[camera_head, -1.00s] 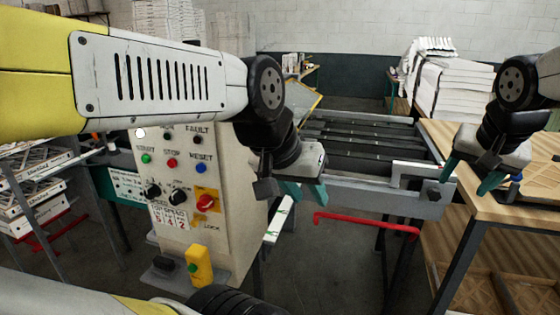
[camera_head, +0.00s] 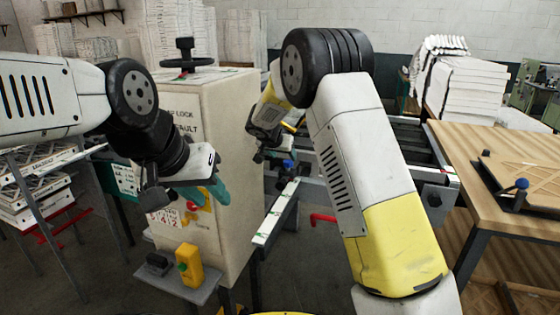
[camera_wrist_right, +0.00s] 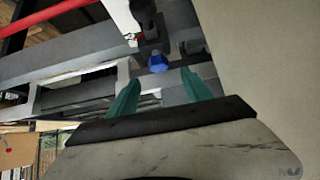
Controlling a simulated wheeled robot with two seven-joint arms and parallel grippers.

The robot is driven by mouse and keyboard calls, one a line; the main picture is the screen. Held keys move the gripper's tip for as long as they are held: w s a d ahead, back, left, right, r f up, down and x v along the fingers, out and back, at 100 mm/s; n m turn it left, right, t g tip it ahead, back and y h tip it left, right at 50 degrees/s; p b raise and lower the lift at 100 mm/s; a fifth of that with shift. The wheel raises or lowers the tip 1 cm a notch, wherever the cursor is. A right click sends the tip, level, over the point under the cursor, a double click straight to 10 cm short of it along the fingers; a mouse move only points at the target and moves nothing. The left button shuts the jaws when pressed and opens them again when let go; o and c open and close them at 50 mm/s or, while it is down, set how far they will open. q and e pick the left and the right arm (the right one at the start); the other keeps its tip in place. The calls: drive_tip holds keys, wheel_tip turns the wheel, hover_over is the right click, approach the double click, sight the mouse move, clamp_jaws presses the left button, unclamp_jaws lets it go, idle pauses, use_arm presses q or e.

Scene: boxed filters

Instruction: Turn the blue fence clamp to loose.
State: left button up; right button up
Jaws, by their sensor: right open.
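The blue fence clamp (camera_head: 288,164) is a small blue knob at the near end of a pale rail, beside the machine's control cabinet. In the right wrist view the blue knob (camera_wrist_right: 157,63) lies ahead of my right gripper (camera_wrist_right: 158,88), roughly between the lines of its two teal fingers. The fingers are apart and nothing is between them. In the head view my right gripper (camera_head: 276,152) is just above and left of the knob, partly hidden by its wrist. My left gripper (camera_head: 206,192) is in front of the cabinet's panel; its finger gap is unclear.
The control cabinet (camera_head: 232,120) stands close left of my right gripper, with a handwheel (camera_head: 187,55) on top. A yellow switch box (camera_head: 190,265) is on a low shelf. The wooden table (camera_head: 460,150) at right carries another blue-knobbed fixture (camera_head: 522,184). A red bar (camera_head: 322,217) is below the rail.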

sight(288, 161)
drive_tip(key=x, duration=0.6)
drive_tip(key=shift+w+d+f, duration=0.1)
drive_tip(key=shift+c, duration=0.5)
clamp_jaws()
